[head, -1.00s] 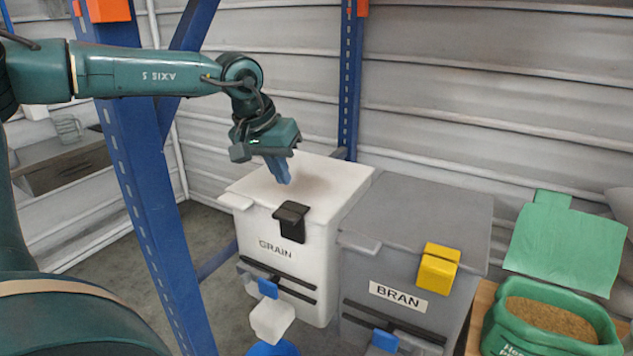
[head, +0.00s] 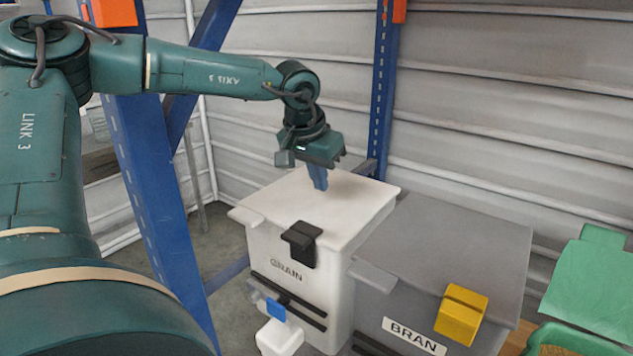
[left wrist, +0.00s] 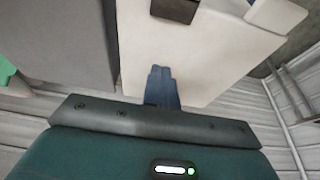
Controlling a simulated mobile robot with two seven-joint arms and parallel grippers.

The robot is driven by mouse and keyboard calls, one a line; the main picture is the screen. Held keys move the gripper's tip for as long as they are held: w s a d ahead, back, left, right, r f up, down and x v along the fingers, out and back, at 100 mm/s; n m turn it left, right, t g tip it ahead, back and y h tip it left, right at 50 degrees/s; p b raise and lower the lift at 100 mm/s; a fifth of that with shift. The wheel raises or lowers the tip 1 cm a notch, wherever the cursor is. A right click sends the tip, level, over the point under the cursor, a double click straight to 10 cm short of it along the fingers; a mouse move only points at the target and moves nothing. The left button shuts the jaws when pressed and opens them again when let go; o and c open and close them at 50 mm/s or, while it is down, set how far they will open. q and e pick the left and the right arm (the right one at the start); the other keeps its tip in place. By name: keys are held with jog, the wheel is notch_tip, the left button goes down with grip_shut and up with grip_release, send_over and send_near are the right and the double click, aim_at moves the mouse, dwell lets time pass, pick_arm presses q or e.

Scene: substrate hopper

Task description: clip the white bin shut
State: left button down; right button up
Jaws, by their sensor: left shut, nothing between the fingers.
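The lid also fills the middle of the left wrist view (left wrist: 215,60), with the black clip (left wrist: 175,9) at the top edge. My left gripper (head: 320,186) is shut and empty, pointing down above the back part of the lid. Its blue fingers (left wrist: 161,72) are together. My right gripper is out of view.
A grey bin (head: 440,240) labelled BRAN, with a yellow clip (head: 461,313), stands close on the right. A blue post (head: 160,215) rises left of the white bin. A corrugated wall is behind.

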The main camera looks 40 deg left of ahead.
aim_at(318, 224)
pick_arm(q)
jog(key=x, duration=0.7)
jog(key=shift+w+f, duration=0.1)
jog(key=shift+f, duration=0.25)
jog(key=s, duration=0.1)
jog(key=s+p, duration=0.1)
jog(key=shift+s+d+r, duration=0.1)
jog(key=shift+s+r, duration=0.1)
jog(key=shift+s, duration=0.15)
jog(key=shift+s+p, duration=0.3)
jog(key=shift+s, duration=0.05)
jog(key=shift+s+d+f, duration=0.1)
jog(key=shift+s, duration=0.2)
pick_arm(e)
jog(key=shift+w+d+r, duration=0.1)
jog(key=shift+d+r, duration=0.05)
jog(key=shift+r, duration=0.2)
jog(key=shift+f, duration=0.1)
